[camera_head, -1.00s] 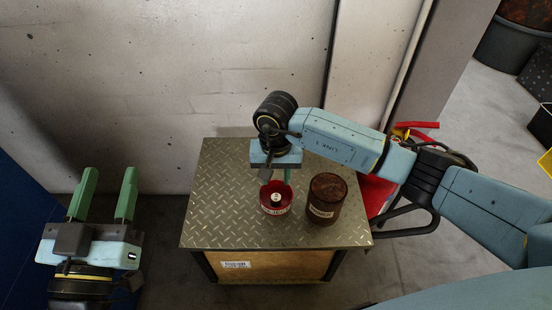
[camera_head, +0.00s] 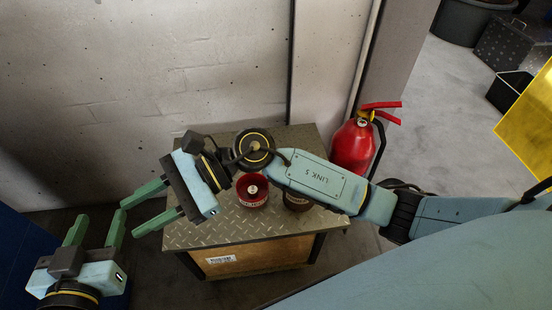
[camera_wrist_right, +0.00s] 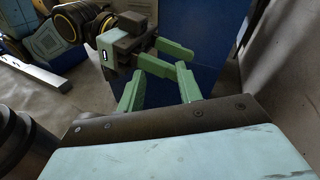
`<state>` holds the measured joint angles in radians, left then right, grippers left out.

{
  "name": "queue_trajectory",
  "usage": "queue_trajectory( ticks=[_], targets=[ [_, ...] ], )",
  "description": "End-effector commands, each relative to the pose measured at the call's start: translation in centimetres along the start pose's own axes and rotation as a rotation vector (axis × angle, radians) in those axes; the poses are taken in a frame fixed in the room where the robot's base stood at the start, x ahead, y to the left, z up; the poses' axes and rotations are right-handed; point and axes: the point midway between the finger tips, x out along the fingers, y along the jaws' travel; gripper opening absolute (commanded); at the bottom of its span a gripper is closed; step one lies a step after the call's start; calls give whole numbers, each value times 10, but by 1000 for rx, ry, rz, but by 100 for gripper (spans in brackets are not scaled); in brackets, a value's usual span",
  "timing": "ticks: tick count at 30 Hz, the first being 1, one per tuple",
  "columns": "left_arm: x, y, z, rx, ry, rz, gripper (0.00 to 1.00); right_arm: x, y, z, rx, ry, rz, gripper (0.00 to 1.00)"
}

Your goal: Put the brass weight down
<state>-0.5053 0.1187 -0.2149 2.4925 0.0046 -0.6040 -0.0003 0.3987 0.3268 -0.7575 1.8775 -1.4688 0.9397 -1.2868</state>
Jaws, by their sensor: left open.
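I cannot make out a brass weight for certain in either view. A red cup (camera_head: 252,193) stands on the metal-topped stand, with a small pale, round-topped piece (camera_head: 252,189) inside it; I cannot tell what that piece is. My right gripper (camera_head: 129,219) is open, with nothing visible between its green fingers. It points left, beyond the stand's left edge; its fingers also show in the right wrist view (camera_wrist_right: 159,70). My left gripper (camera_head: 97,216) is open and empty at the lower left, close to the right fingertips. It shows in the right wrist view too (camera_wrist_right: 182,60).
A dark brown labelled canister (camera_head: 297,201) stands right of the red cup, partly hidden by my right arm. The stand's tread-plate top (camera_head: 215,228) is clear at front left. A red fire extinguisher (camera_head: 352,146) is at right. A concrete wall (camera_head: 150,80) is behind.

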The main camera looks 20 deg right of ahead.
Motion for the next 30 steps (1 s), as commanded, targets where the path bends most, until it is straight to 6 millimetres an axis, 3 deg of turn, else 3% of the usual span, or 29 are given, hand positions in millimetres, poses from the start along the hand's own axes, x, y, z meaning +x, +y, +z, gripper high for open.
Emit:
queue_trajectory(
  ticks=[1,3,7,10,12,15,17,18,24,30],
  targets=[
    [0,0,0,0,0,0,48,-3,-4,31,184,-177,-100,35],
    [0,0,0,0,0,0,48,-23,-18,68,471,-429,-225,35],
    [0,0,0,0,0,0,48,-88,-46,93,1032,-897,-392,35],
    [0,0,0,0,0,0,48,-145,-55,76,1470,-1264,-462,35],
    [0,0,0,0,0,0,48,-179,-50,52,1762,-1515,-482,35],
    [0,0,0,0,0,0,48,-210,-29,15,2120,-1838,-474,35],
    [0,0,0,0,0,0,48,-219,-14,-4,2292,-1999,-458,35],
    [0,0,0,0,0,0,48,-223,-4,-14,-2296,2012,428,35],
    [0,0,0,0,1,0,48,-227,26,-37,-2048,1816,310,35],
    [0,0,0,-1,1,0,48,-226,28,-39,-2031,1800,301,35]
  ],
)
